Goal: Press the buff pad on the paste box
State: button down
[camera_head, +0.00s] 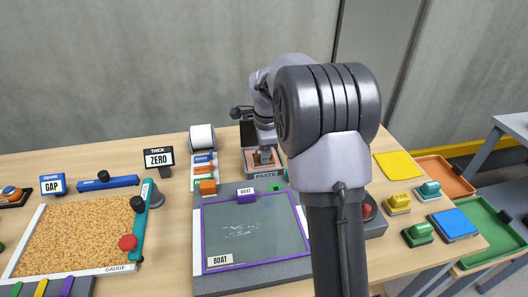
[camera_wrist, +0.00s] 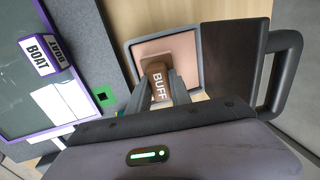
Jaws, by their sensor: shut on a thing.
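The paste box (camera_head: 250,168), labelled PASTE, stands at the back middle of the table. Its pinkish paste surface (camera_wrist: 183,48) lies in a grey frame in the wrist view. The buff pad (camera_wrist: 158,82) has a brown handle labelled BUFF. My gripper (camera_wrist: 158,92) is shut on this handle. In the head view my gripper (camera_head: 264,155) is at the paste box. The pad is over the left part of the paste surface in the wrist view; whether it touches the paste is hard to tell. My fingers and wrist hide part of the box.
A dark panel with a black handle (camera_wrist: 288,65) adjoins the box. The purple-framed BOAT screen (camera_head: 250,232) lies in front. Small coloured pads (camera_head: 397,203) stand at right. A white roll (camera_head: 202,138) and the cork-coloured GAUGE tray (camera_head: 75,235) are at left.

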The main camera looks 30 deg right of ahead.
jog(key=shift+r, duration=0.1)
notch_tip(320, 180, up, 8)
jog(key=p, duration=0.6)
jog(key=shift+p, duration=0.35)
